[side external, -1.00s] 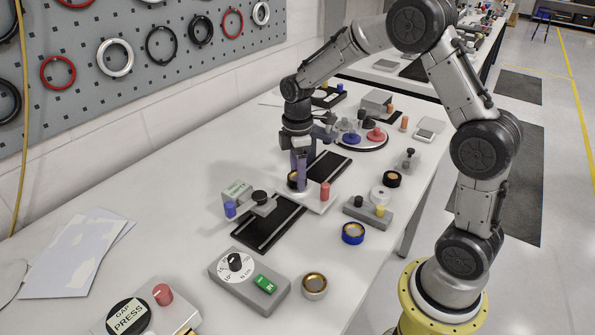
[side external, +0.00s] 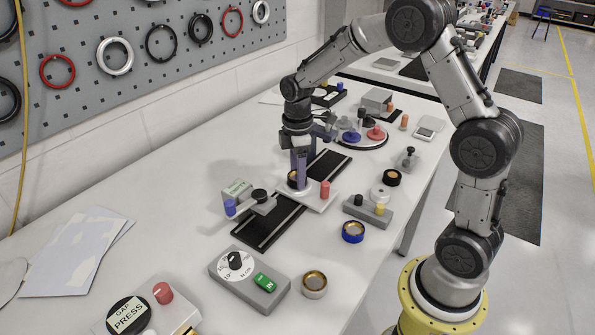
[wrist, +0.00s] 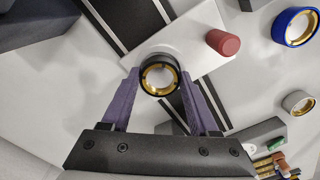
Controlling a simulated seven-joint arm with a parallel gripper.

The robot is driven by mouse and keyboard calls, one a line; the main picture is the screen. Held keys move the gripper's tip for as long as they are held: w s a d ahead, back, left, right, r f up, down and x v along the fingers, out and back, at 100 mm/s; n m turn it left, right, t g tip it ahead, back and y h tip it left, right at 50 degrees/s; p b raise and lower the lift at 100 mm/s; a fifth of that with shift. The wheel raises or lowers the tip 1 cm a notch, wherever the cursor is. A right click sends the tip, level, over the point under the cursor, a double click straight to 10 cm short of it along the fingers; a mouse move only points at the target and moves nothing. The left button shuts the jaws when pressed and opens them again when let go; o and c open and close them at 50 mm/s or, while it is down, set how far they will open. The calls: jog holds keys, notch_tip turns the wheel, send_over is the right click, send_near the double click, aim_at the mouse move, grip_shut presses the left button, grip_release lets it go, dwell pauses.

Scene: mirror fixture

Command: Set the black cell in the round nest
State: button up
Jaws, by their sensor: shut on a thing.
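The black cell (wrist: 160,59), a black ring with a gold inner ring, is between the two purple fingers of my gripper (wrist: 160,80) in the wrist view. The fingers are shut on its sides. In the side view my gripper (side external: 299,180) points down at the white plate with a red knob (side external: 325,188) on the dark rail (side external: 270,222). The cell is over or on this white plate (side external: 318,203). The round nest is not visible beneath it, and I cannot tell whether the cell touches the plate.
A blue ring (side external: 353,232), a pale gold-lined ring (side external: 314,284) and another black ring (side external: 391,177) lie on the table to the right. A grey dial box (side external: 250,282) stands in front.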

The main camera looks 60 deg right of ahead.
jog(key=shift+f, duration=0.25)
jog(key=o, duration=1.5)
jog(key=shift+o, duration=0.3)
jog(key=shift+r, duration=3.45)
